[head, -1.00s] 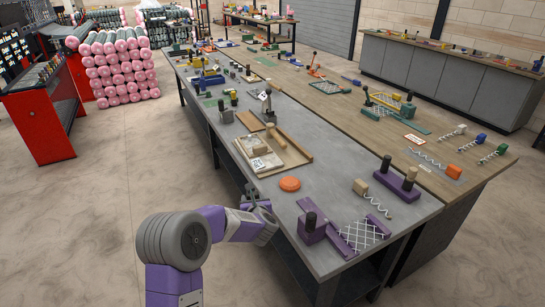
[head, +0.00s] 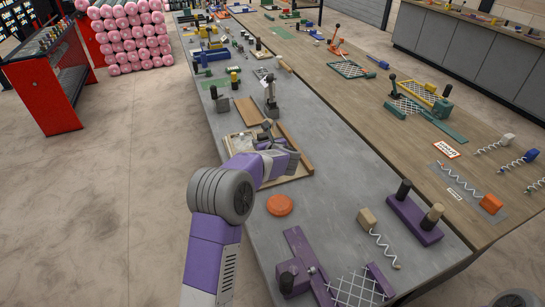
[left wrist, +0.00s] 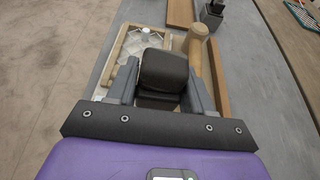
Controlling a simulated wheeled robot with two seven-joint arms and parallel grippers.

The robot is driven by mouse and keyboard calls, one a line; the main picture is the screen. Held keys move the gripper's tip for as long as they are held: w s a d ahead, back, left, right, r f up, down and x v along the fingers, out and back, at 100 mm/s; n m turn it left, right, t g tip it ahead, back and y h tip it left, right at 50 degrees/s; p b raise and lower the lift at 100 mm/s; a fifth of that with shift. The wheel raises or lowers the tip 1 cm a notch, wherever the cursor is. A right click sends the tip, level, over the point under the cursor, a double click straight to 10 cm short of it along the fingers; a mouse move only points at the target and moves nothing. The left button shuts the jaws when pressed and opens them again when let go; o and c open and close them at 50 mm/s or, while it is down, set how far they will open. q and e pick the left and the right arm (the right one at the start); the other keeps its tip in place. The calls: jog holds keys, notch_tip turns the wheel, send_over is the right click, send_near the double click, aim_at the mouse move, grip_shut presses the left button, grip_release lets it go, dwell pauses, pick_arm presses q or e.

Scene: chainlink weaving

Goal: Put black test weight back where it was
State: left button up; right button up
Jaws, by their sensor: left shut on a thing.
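The black test weight (left wrist: 163,70) is a dark block with rounded edges. In the left wrist view it sits between the two grey fingers of my left gripper (left wrist: 163,88), which is shut on it. In the head view my left gripper (head: 267,140) is over the wooden tray (head: 288,178) on the grey table, and my wrist hides much of the tray. The wrist view shows the tray's light wooden rim (left wrist: 119,45) and pale items inside, beyond the weight. I cannot tell whether the weight touches the tray. My right gripper is not in view.
A wooden peg (left wrist: 198,34) stands close to the right finger. An orange disc (head: 280,205) lies on the table nearer me. A purple fixture with wire mesh (head: 300,250) is at the front. A dark post tool (head: 271,98) stands behind the tray.

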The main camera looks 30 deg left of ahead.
pick_arm(q)
jog(key=f, duration=0.3)
jog(key=f+b, duration=0.1)
jog(key=shift+s+f, duration=0.3)
jog(key=shift+s, duration=0.05)
jog(key=shift+w+f+b, duration=0.1)
jog(key=shift+f+b, duration=0.35)
jog(key=shift+f, duration=1.8)
jog(key=shift+f, duration=0.15)
jog(key=o, duration=1.4)
jog(key=shift+r, duration=0.2)
jog(key=v, duration=1.2)
jog(key=shift+p, duration=0.3)
